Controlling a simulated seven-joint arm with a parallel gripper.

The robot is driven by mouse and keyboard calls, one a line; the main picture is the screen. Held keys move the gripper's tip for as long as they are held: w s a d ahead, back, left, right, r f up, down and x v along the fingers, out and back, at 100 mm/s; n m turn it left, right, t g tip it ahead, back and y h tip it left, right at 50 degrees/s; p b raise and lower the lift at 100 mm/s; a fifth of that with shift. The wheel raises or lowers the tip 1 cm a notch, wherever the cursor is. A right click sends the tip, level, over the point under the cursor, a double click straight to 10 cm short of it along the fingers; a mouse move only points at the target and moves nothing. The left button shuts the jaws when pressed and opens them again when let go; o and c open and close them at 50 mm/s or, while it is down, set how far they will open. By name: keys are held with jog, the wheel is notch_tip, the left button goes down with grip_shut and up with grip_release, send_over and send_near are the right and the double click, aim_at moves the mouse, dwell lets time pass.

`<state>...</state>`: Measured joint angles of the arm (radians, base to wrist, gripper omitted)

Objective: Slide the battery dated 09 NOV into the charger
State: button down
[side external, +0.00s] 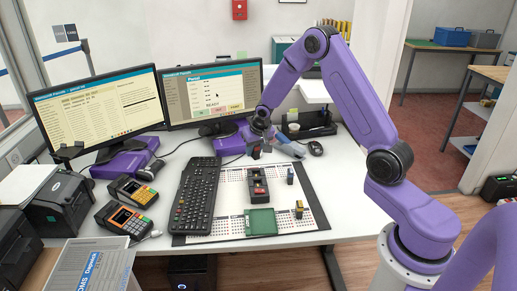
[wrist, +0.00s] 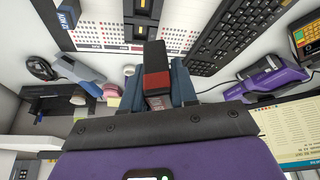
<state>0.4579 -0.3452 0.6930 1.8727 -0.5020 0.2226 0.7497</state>
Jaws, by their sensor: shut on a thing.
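My gripper (wrist: 156,82) is shut on a black-and-red battery (wrist: 156,65), whose label is too small to read. In the side external view my gripper (side external: 260,143) holds this battery (side external: 256,153) above the back of the mat, apart from the charger. The dark charger (side external: 258,190), with red and yellow parts, stands on the mat; part of it shows at the top of the wrist view (wrist: 140,32). A blue battery (side external: 290,175) stands right of it, and a blue block marked 12 NOV (wrist: 66,14) shows in the wrist view. A yellow-and-dark battery (side external: 299,209) stands nearer the front.
A green tray (side external: 261,222) lies at the front of the white printed mat (side external: 222,228). A black keyboard (side external: 195,197) lies left of the mat. Card terminals (side external: 127,218) and a printer (side external: 56,200) stand farther left. Two monitors (side external: 213,95) stand behind.

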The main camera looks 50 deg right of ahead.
aim_at(255, 170)
jog(key=w+d+f+m, duration=0.1)
jog(key=d+f, duration=0.1)
jog(key=f, duration=0.1)
jog(key=w+d+f+m+h, duration=0.1)
jog(key=w+d+f, duration=0.1)
jog(key=w+d+f+m, duration=0.2)
jog(key=d+f, duration=0.1)
jog(key=shift+w+f+g, duration=0.15)
jog(key=shift+f+g, duration=0.15)
jog(key=shift+g, duration=0.1)
jog(key=shift+f, duration=1.8)
jog(key=shift+f, duration=0.7)
jog(key=c, duration=0.8)
grip_release()
jog(key=v, duration=1.7)
jog(key=shift+a, duration=0.25)
